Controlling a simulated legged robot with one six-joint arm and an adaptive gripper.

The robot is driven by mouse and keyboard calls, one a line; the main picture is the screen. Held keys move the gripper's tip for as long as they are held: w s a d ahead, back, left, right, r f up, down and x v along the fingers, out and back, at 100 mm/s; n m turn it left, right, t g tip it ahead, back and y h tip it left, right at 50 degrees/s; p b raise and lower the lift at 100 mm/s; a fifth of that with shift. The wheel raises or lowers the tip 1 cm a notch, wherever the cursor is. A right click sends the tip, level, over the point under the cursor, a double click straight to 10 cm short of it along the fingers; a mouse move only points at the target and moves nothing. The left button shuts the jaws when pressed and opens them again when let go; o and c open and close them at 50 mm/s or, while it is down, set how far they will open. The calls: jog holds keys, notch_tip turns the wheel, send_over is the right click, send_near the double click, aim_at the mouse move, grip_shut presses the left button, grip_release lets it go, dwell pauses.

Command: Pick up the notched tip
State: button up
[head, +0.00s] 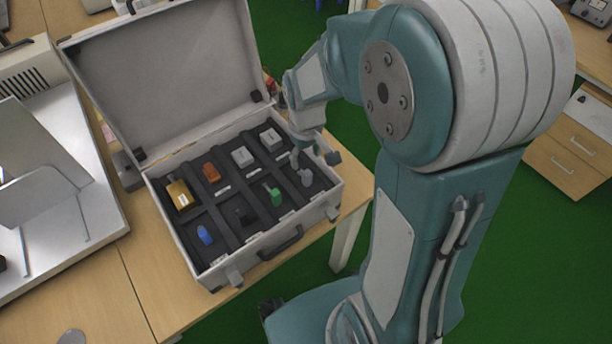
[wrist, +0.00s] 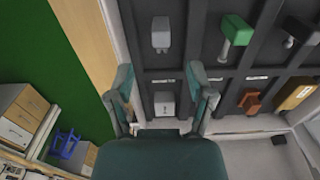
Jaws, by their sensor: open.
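My gripper (head: 314,156) is open and empty, above the right end of the open case's tray. In the wrist view its two teal fingers (wrist: 160,70) are spread apart, with a pale grey block (wrist: 164,103) showing between them, below the fingertips. A light grey piece (head: 305,177) stands in the near right compartment, just beyond the fingertips in the wrist view (wrist: 161,35). A green piece (head: 276,197) is one compartment over, also in the wrist view (wrist: 235,32). I cannot tell for certain which piece is the notched tip.
The case (head: 255,240) has raised rims and dark dividers; its lid (head: 165,65) stands open behind. The tray also holds a blue piece (head: 204,235), a black piece (head: 241,215), an orange piece (head: 211,172), a yellow box (head: 180,194) and another grey block (head: 242,157).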

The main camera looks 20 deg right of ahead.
aim_at(306, 172)
jog(key=f, duration=0.6)
jog(key=shift+s, duration=0.2)
jog(key=shift+r, duration=0.1)
grip_shut()
